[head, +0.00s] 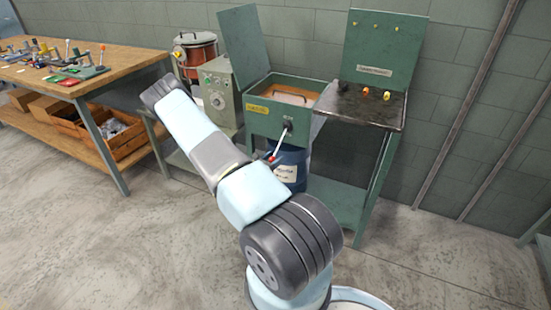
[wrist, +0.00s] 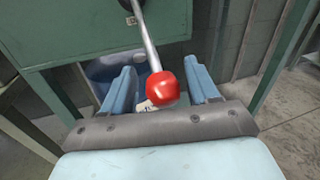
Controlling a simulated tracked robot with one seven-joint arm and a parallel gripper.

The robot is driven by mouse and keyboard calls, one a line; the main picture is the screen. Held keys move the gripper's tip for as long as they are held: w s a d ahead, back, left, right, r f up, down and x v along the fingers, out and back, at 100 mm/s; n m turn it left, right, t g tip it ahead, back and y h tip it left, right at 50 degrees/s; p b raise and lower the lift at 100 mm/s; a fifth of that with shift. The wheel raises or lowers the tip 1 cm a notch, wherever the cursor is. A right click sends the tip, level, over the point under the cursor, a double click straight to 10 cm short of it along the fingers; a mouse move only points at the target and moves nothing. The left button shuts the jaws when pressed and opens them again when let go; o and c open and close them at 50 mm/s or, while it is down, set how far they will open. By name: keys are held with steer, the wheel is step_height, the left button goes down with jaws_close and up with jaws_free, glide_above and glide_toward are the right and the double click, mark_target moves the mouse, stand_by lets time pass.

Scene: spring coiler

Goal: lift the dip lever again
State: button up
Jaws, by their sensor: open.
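The dip lever (head: 284,135) is a thin metal rod on the front of the green tank (head: 258,122). It slopes down and outward to a red ball knob (head: 271,159). In the wrist view the rod (wrist: 144,38) comes down from the top and the red knob (wrist: 163,88) hangs between the blue fingers. My gripper (wrist: 160,68) is open, with one finger on each side of the knob and gaps showing. I cannot tell how far the knob reaches into the jaws. My gripper is hidden behind my arm in the head view.
A blue drum (head: 290,168) stands under the tank. The tank's lid (head: 243,42) is raised. A grey control box (head: 218,90) is at left, a dark-topped green stand (head: 362,105) at right. A wooden workbench (head: 120,68) is far left. The front floor is clear.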

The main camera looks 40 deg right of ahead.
steer(key=shift+d, duration=0.3)
steer(key=shift+c, duration=0.2)
steer(key=shift+w+a+r, duration=0.1)
steer(key=shift+w, duration=0.1)
jaws_close()
